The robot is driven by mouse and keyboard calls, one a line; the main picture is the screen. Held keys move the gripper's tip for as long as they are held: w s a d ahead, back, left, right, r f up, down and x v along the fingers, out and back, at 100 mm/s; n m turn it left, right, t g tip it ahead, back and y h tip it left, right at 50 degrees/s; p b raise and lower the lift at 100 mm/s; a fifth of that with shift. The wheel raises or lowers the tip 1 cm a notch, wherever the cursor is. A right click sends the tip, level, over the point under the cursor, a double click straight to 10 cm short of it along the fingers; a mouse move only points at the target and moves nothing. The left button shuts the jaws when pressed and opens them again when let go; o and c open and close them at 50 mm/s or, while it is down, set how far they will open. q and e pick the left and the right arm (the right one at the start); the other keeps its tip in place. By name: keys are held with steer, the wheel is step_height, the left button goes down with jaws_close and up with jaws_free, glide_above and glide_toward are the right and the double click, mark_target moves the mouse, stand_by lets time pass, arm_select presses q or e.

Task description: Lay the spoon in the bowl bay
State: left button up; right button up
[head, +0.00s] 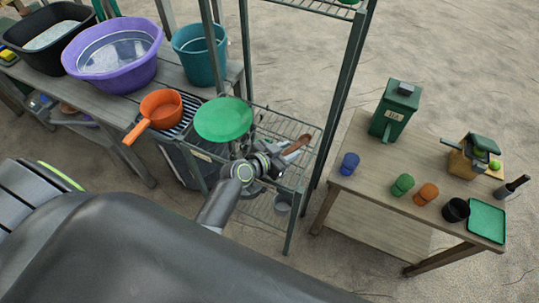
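A brown spoon (297,144) shows at the wire drying rack (314,131), right beside the end of my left gripper (278,158). Its visible part slants up to the right, and the rest is hidden by the gripper. My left gripper is over the rack's upper shelf. Its fingers are small and dark, so I cannot tell whether they are closed on the spoon or just near it. I cannot make out a separate bowl bay. My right gripper is not in view.
An orange pan (160,108), purple tub (113,48), teal bucket (199,54) and black tub (48,37) stand on the left bench. The right table (365,165) holds a green box (394,112), several cups and a green tray (486,221). Rack posts rise close to my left gripper.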

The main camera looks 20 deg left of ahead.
arm_select(q)
steer(key=b+v, duration=0.1)
steer(key=v, duration=1)
steer(key=shift+d+b, duration=0.1)
steer(key=shift+b, duration=0.2)
steer(key=shift+s+a+r, duration=0.2)
steer(key=shift+s+r, duration=0.1)
steer(key=shift+s, duration=0.15)
